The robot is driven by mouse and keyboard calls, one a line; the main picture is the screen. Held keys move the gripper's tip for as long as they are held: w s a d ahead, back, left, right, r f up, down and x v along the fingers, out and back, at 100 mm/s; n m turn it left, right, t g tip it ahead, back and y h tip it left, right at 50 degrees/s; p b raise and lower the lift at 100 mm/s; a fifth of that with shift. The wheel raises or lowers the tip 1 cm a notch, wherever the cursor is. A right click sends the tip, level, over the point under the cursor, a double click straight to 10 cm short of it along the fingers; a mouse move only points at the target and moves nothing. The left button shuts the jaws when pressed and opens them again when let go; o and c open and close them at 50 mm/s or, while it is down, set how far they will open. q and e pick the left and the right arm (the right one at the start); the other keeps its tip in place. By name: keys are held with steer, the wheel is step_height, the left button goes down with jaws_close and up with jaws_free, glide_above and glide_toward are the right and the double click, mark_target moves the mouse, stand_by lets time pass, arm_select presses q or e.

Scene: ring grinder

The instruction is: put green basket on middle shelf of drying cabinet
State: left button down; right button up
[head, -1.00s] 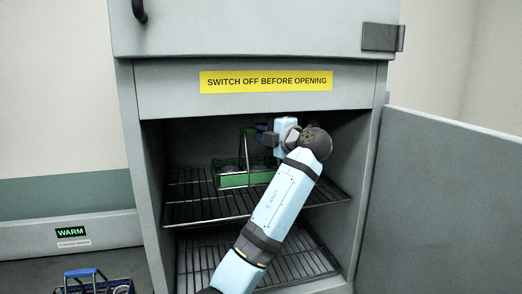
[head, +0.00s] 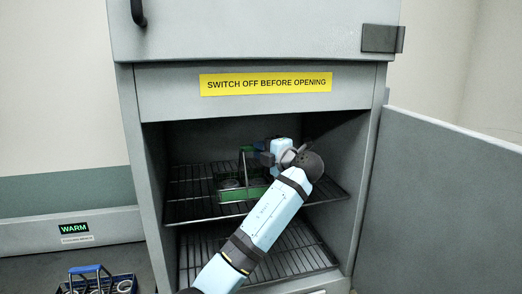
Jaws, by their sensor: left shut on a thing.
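The green basket (head: 257,191) is inside the open drying cabinet, at or just above the upper of the two wire shelves in view (head: 190,208). I cannot tell whether its base touches the wires. It looks level and holds grey ring-like parts. My left gripper (head: 256,156) is shut on the basket's upright handle. My wrist and forearm come in from the front and cover the right side of the basket. My right gripper is not in view.
A lower wire shelf (head: 200,255) is empty where it shows. The cabinet door (head: 450,200) stands open at the right. A blue-handled basket (head: 92,285) with rings sits at the lower left, below a WARM sign (head: 74,230). The upper shelf has bare room left of the green basket.

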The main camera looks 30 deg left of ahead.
arm_select(q)
steer(key=shift+w+a+f+p, duration=0.1)
steer(key=shift+a+f+p, duration=0.2)
steer(key=shift+f, duration=0.2)
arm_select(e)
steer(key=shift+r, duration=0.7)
arm_select(q)
steer(key=shift+d, duration=0.1)
steer(key=shift+f+b, duration=0.15)
steer(key=shift+b, duration=0.15)
steer(key=c, duration=1.1)
jaws_free()
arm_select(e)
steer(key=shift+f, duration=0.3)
